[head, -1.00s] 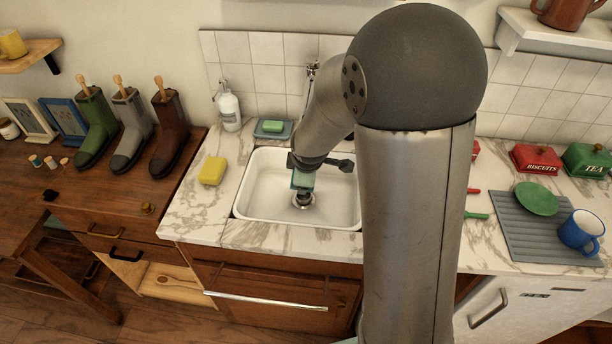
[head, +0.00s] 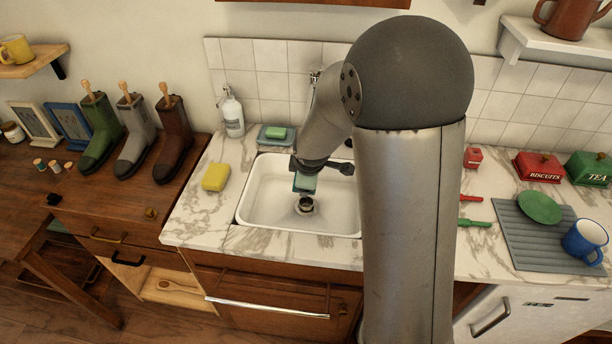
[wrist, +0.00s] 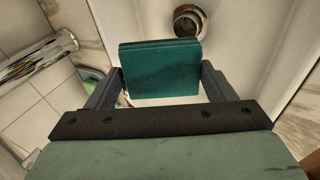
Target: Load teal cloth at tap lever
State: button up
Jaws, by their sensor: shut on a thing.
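The teal cloth (wrist: 160,70) is a folded, flat-edged block in the wrist view. It sits between the two dark fingers of my gripper (wrist: 162,78), which is shut on it. In the head view my gripper (head: 305,184) hangs over the sink basin, above and just behind the drain; the cloth cannot be told clearly from the hand there. The tap (head: 315,76) rises at the back of the sink, mostly hidden by my arm. A chrome tap part (wrist: 36,54) shows at the left of the wrist view. I cannot make out the lever clearly.
The white sink (head: 250,205) has a drain (head: 305,205). A yellow sponge (head: 215,177), a soap dish (head: 275,134) and a soap bottle (head: 233,113) stand around it. A draining mat (head: 525,240) with plate and mug lies right. My arm hides the counter's middle.

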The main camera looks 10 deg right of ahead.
jog(key=s+b, duration=0.3)
jog(key=s, duration=0.4)
jog(key=shift+s+a, duration=0.3)
jog(key=shift+a, duration=0.1)
dwell(1.1)
jog(key=s+r+p, duration=0.2)
jog(key=s+r, duration=0.2)
jog(key=s, duration=0.1)
jog(key=shift+a, duration=0.3)
jog(key=shift+w, duration=0.1)
dwell(0.6)
